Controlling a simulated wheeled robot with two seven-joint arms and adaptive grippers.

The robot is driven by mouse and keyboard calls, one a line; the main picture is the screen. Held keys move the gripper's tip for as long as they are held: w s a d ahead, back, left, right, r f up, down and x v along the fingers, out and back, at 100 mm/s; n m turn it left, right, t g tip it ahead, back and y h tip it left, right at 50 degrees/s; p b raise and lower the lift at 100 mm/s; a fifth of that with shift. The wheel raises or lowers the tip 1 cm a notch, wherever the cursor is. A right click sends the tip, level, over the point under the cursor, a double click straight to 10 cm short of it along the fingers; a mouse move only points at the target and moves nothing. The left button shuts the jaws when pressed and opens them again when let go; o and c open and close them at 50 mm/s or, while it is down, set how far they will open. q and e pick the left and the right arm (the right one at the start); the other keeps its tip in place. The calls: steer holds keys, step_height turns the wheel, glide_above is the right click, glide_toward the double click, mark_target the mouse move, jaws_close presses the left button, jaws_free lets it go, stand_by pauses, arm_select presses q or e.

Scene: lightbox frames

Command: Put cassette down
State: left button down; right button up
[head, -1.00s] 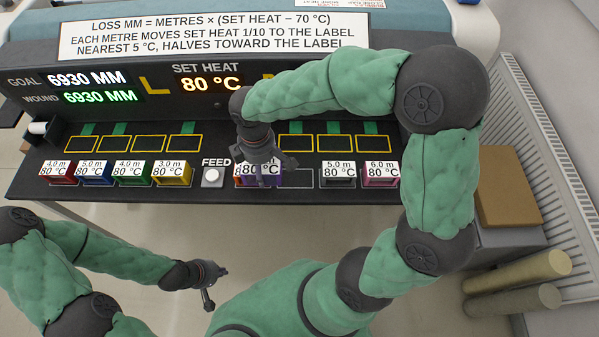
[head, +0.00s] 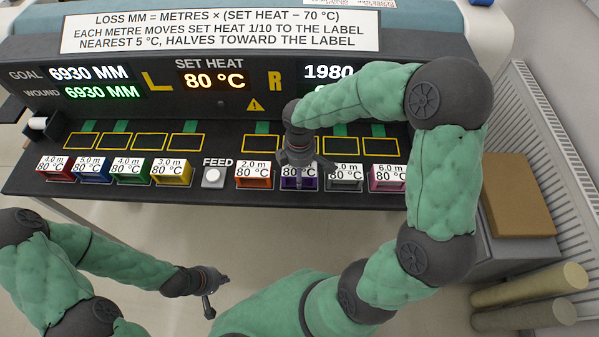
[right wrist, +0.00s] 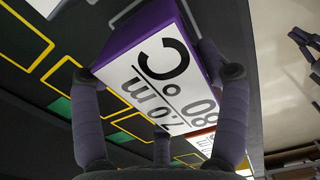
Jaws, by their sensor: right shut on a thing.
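The purple cassette (head: 299,184), labelled 7.0 m and 80 °C in the right wrist view (right wrist: 170,75), is between the fingers of my right gripper (head: 297,161). In the head view it is in the front row, between the orange 2.0 m cassette (head: 254,183) and the grey cassette (head: 343,184). The gripper partly covers its label, and I cannot tell whether its underside touches the black shelf (head: 215,145). My left gripper (head: 216,294) is empty, with its fingers apart, low in front of the shelf.
Red (head: 55,177), blue (head: 92,178), green (head: 131,178) and yellow (head: 171,178) cassettes stand left of the FEED button (head: 213,177). A pink cassette (head: 387,184) stands at the right, near my right arm. Yellow-outlined spaces behind are empty. The display reads goal 6930 MM, wound 6930 MM.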

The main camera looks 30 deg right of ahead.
steer(key=shift+f, duration=0.3)
steer(key=shift+f, duration=0.15)
steer(key=o, duration=1.4)
step_height(320, 180, up, 12)
steer(key=p, duration=0.4)
